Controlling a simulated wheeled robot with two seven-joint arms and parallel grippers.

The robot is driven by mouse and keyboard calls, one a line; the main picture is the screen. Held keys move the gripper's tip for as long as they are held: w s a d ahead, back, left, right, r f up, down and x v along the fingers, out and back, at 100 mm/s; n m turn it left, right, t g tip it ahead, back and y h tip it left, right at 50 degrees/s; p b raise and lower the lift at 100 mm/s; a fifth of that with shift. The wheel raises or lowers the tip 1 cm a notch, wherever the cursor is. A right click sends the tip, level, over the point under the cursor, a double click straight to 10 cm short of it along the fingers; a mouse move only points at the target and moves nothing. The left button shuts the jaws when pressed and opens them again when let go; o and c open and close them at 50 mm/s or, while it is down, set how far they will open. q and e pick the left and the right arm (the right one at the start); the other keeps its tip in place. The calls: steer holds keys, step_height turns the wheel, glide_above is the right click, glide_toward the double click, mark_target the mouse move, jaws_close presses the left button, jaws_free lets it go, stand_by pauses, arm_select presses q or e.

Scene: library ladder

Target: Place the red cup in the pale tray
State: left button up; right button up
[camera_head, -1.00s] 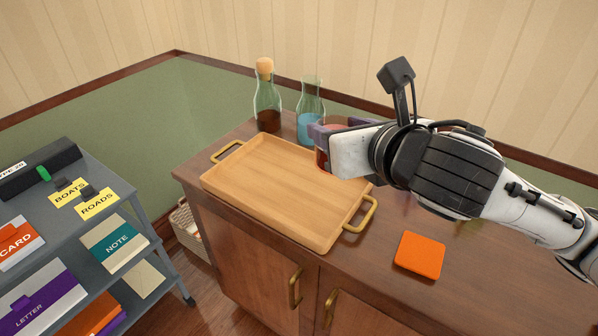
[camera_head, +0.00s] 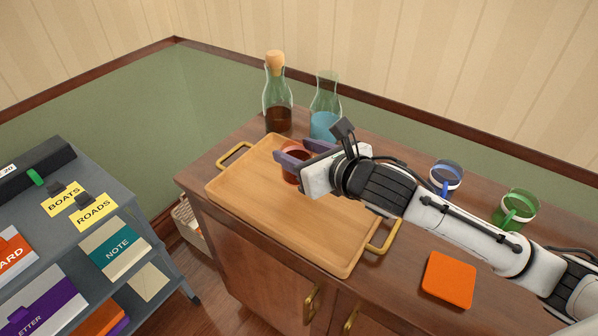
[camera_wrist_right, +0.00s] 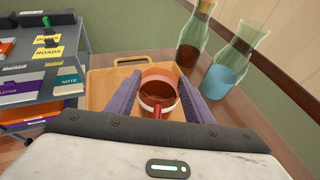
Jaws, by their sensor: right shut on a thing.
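The red cup (camera_head: 293,166) is a clear red mug with a pale band. It shows between the purple fingers of my right gripper (camera_head: 292,160), which is shut on it. The pale tray (camera_head: 290,220) is light wood with brass handles and lies on the cabinet top. In the head view the cup is over the tray's far part; I cannot tell whether it touches the tray floor. In the right wrist view the cup (camera_wrist_right: 158,92) sits between both fingers (camera_wrist_right: 160,98), with the tray (camera_wrist_right: 100,86) behind it. My left gripper is not in view.
A corked bottle (camera_head: 277,100) and a carafe of blue liquid (camera_head: 325,112) stand just behind the tray. A blue cup (camera_head: 445,180), a green cup (camera_head: 514,210) and an orange coaster (camera_head: 449,279) are to the right. A grey cart (camera_head: 150,240) stands left.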

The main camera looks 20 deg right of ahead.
steer(key=shift+f+b, duration=0.35)
steer(key=shift+f, duration=1.7)
steer(key=shift+f, duration=0.2)
steer(key=o, duration=1.1)
steer(key=shift+o, duration=0.2)
steer(key=shift+s+r, duration=0.1)
steer(key=shift+r, duration=0.15)
steer(key=v, duration=1.1)
steer(key=shift+s, duration=0.3)
steer(key=shift+r, duration=0.1)
